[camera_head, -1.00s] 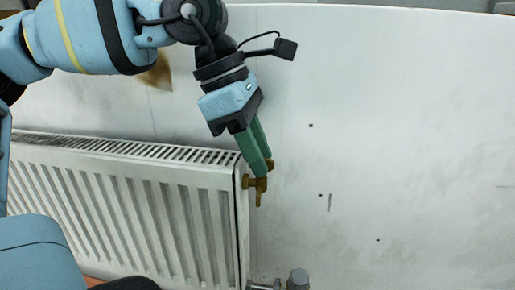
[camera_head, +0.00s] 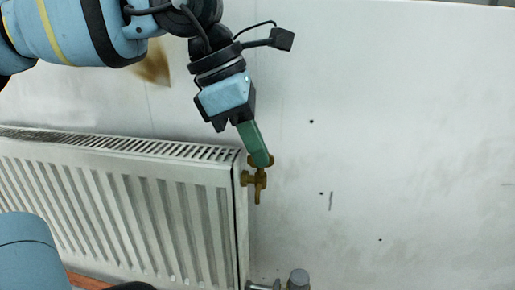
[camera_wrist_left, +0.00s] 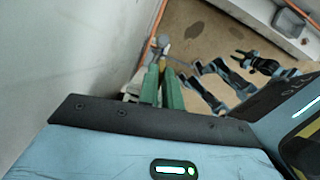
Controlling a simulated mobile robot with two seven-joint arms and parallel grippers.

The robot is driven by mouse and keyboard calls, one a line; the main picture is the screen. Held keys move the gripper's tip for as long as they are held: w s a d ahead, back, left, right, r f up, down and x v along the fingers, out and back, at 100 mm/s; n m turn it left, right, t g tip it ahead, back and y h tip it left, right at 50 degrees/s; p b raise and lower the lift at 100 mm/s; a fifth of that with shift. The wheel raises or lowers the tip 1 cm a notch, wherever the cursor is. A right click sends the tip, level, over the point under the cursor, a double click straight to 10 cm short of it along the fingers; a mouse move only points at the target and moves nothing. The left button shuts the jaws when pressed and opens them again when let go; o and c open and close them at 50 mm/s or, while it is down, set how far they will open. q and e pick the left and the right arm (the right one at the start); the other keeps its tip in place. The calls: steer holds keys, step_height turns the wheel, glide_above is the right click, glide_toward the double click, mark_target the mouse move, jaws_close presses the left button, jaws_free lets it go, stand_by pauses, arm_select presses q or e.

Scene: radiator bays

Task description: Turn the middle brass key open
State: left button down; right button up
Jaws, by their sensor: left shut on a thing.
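The brass key (camera_head: 260,182) is on a brass fitting at the upper right end of the white radiator (camera_head: 130,200) in the head view. One part of it hangs downward and a short stub points left to the radiator. My left gripper (camera_head: 264,162) comes down from above with green fingers shut on the top of the key, which hides part of it. The left wrist view shows the two green fingers (camera_wrist_left: 162,88) close together; the key is not clear there. Only this radiator and key show in the head view. My right gripper is not seen.
A pale wall with small dark holes stands behind, and its right side is clear. A grey-capped pipe valve (camera_head: 298,278) sits at the radiator's lower right. The left wrist view shows brown floor (camera_wrist_left: 205,35) beyond the fingers.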

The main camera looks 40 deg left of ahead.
arm_select(q)
steer(key=n+b, duration=0.1)
steer(key=n+y+b, duration=0.1)
steer(key=n, duration=0.1)
steer(key=n+t+b, duration=0.1)
steer(key=n+b, duration=0.1)
steer(key=shift+d+f+y, duration=0.1)
steer(key=shift+f+y, duration=0.2)
steer(key=shift+y, duration=0.1)
steer(key=n+y+b, duration=0.1)
steer(key=n, duration=0.1)
steer(key=shift+s+d+n, duration=0.1)
steer(key=shift+n, duration=0.2)
steer(key=shift+n+y+b, duration=0.3)
steer(key=shift+n+b, duration=0.55)
steer(key=shift+n, duration=0.05)
steer(key=c, duration=1.6)
jaws_free()
steer(key=shift+r, duration=0.1)
steer(key=shift+r, duration=0.1)
